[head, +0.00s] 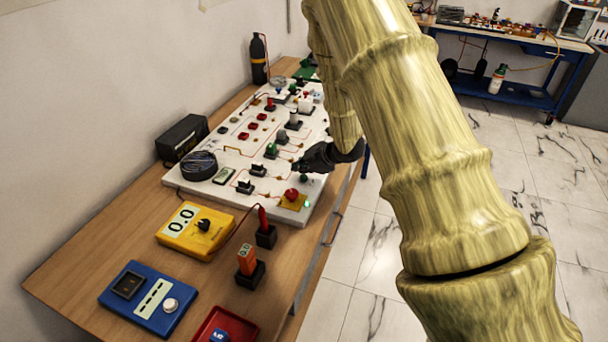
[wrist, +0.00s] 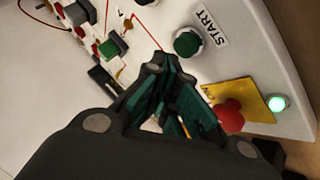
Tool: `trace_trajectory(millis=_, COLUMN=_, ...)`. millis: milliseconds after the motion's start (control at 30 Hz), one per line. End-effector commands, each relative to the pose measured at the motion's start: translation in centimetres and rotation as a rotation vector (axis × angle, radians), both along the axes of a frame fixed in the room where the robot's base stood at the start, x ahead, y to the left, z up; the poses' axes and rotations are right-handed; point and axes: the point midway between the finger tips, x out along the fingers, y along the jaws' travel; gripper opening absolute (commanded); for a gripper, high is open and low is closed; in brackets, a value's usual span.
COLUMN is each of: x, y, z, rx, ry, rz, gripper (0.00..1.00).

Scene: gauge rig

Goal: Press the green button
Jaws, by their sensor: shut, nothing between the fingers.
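The green button (wrist: 187,42) is a round dome in a pale collar, beside a START label (wrist: 210,27) on the white panel in the wrist view. In the head view, a small green spot (head: 303,178) just below my gripper (head: 298,166) appears to be this button, partly hidden. My gripper (wrist: 168,70) is shut and empty in the wrist view. Its tips appear just short of the button in the picture, with no contact visible. The height gap cannot be told.
A red mushroom button (wrist: 229,115) on a yellow plate (wrist: 250,97) and a glowing green lamp (wrist: 278,104) are close by. A square green part (wrist: 110,47) sits among other panel parts.

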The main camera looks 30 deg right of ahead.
Motion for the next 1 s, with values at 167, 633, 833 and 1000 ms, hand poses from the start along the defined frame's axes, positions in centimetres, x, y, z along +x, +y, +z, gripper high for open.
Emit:
trace_trajectory(millis=167, x=0.0, y=0.0, z=0.1, rx=0.000, ry=0.000, rz=0.000, gripper=0.00)
trace_trajectory(millis=633, x=0.0, y=0.0, z=2.0, rx=0.000, ry=-0.001, rz=-0.001, gripper=0.00)
trace_trajectory(millis=833, x=0.0, y=0.0, z=3.5, rx=0.000, ry=-0.001, rz=-0.001, gripper=0.00)
trace_trajectory(millis=1000, x=0.0, y=0.0, z=4.8, rx=0.001, ry=0.000, rz=0.001, gripper=0.00)
